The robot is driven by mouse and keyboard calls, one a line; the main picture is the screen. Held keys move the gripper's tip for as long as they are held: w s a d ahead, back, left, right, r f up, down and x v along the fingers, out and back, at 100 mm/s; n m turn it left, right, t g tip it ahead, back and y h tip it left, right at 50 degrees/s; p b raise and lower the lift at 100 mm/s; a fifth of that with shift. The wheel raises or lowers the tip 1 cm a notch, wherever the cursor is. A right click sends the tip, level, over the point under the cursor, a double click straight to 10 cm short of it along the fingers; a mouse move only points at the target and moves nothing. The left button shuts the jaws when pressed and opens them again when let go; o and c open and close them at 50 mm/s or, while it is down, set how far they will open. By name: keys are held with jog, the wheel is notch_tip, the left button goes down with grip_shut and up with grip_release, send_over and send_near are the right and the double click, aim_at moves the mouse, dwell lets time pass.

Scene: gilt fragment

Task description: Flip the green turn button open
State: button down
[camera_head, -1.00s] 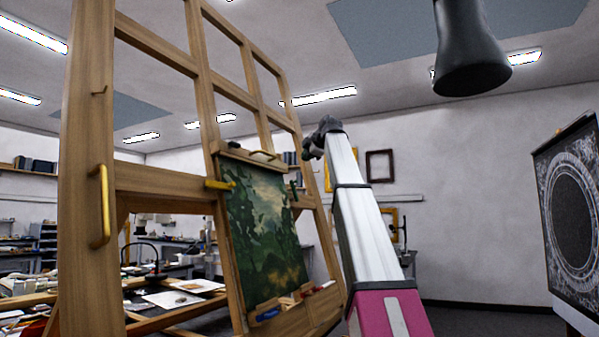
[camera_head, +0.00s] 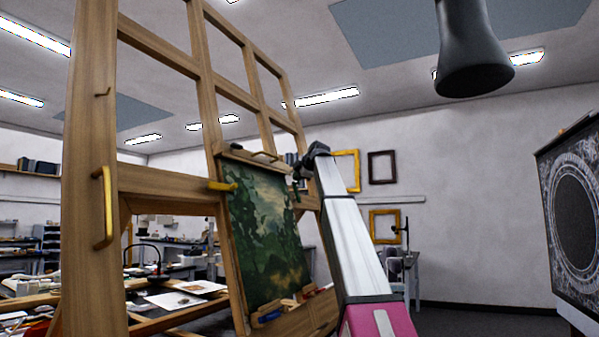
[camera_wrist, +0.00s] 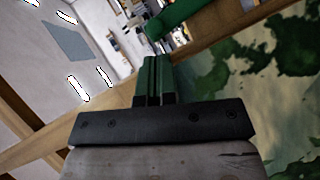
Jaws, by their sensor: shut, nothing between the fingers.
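The green turn button (camera_head: 296,192) sits at the right edge of the painted panel (camera_head: 262,235), small and partly hidden by my gripper in the head view. In the wrist view the green turn button (camera_wrist: 186,18) is a slanted bar just beyond and above my fingertips, beside the frame's wooden edge. My gripper (camera_wrist: 153,58) is shut and empty, its fingers close to the bar's lower left end. I cannot tell whether they touch it. In the head view my gripper (camera_head: 299,168) is small and dark, by the panel's upper right.
A yellow turn button (camera_head: 222,186) is at the panel's left edge. The tall wooden easel (camera_head: 92,170) surrounds the panel, with a brass handle (camera_head: 103,207) on its left post. A dark lamp-like cone (camera_head: 472,55) hangs at upper right. A round-patterned panel (camera_head: 573,215) stands at far right.

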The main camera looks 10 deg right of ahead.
aim_at(297, 191)
jog(key=shift+w+d+f, duration=0.2)
jog(key=shift+w, duration=0.2)
jog(key=shift+w+d+f, duration=0.15)
jog(key=shift+w, duration=0.2)
jog(key=shift+w+d, duration=0.45)
jog(key=shift+w, duration=0.3)
